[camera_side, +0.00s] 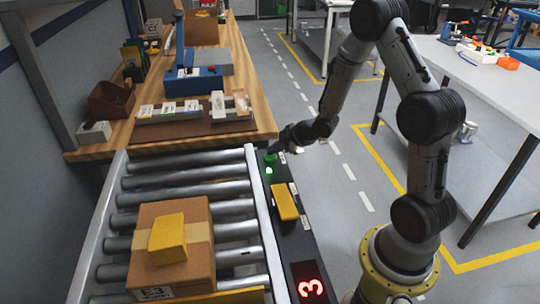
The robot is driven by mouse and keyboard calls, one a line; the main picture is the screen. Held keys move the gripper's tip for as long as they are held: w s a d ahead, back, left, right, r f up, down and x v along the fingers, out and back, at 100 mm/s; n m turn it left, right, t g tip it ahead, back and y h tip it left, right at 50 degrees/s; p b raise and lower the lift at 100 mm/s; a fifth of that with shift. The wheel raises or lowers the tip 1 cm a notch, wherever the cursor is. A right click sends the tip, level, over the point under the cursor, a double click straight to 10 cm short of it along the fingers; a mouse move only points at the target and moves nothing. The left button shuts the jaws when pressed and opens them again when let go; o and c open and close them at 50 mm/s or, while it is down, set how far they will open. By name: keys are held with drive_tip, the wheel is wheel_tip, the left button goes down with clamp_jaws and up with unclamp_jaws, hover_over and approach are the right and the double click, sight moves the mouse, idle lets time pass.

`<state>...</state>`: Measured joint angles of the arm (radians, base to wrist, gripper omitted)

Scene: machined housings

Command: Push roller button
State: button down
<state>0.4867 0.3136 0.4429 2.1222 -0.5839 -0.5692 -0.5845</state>
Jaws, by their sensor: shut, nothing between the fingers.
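A green button (269,169) sits near the far end of a dark control panel (291,236) along the right side of the roller conveyor. It looks lit. My gripper (272,151) is shut and empty, with its tip right above the button. I cannot tell whether the tip touches it. The roller conveyor (179,181) has several metal rollers. A cardboard box (199,257) rests on its near part, with a small yellow box (168,239) on top.
A yellow block (285,202) lies on the panel, nearer than the button. A red "3" display (311,288) is at the panel's near end. A wooden workbench (258,112) with tools and trays stands behind the conveyor. A white table (490,75) is at right.

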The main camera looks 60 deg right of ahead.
sight(274, 157)
drive_tip(key=shift+f, duration=0.15)
idle(0.5)
drive_tip(key=shift+f, duration=0.4)
drive_tip(key=shift+s, duration=0.1)
drive_tip(key=shift+s+r, duration=0.1)
drive_tip(key=shift+r, duration=0.1)
idle(0.3)
drive_tip(key=shift+r, duration=3.2)
